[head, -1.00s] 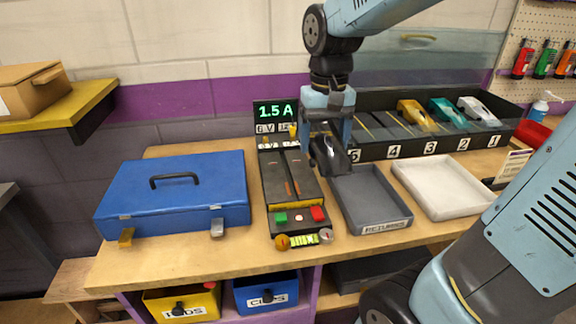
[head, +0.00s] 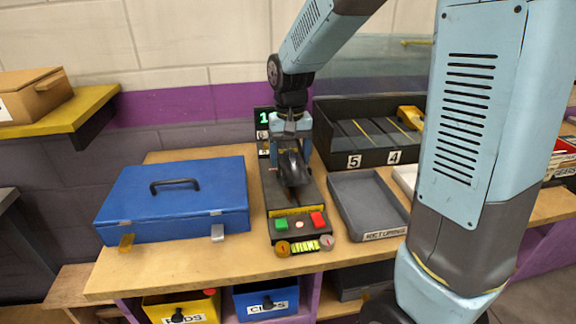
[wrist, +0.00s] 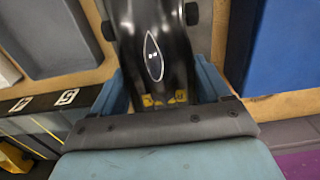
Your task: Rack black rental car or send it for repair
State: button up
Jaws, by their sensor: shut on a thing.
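The black car (head: 292,167) is held in my gripper (head: 290,150) over the dark slot track unit (head: 297,207), nose toward the front of the table. In the wrist view the black car (wrist: 155,50) shows a pale pointed outline on its body, with my gripper's fingers (wrist: 155,85) on either side. My gripper is shut on it. I cannot tell whether the car touches the track. The grey returns tray (head: 362,196) is empty.
A black rack with numbered bays (head: 353,160) stands behind the tray; a yellow car (head: 411,116) sits in it. A closed blue case (head: 180,200) is left of the track. My own arm hides the right side of the table.

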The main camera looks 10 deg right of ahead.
aim_at(287, 166)
jog(key=shift+w+a+f, duration=0.15)
jog(key=shift+w+f, duration=0.15)
jog(key=shift+f, duration=0.2)
jog(key=shift+w+f, duration=0.2)
jog(key=shift+f, duration=1.3)
jog(key=shift+f, duration=0.2)
jog(key=o, duration=1.2)
jog(key=shift+o, duration=0.2)
jog(key=shift+a, duration=0.1)
notch_tip(287, 166, up, 14)
jog(key=s+d+r+t, duration=0.2)
jog(key=s+d, duration=0.4)
jog(key=s, duration=0.4)
jog(key=s+d+r+t, duration=0.1)
jog(key=s+d+t, duration=0.2)
jog(key=s+d, duration=0.3)
jog(key=s, duration=0.4)
jog(key=shift+r+t, duration=0.3)
jog(key=shift+r, duration=0.1)
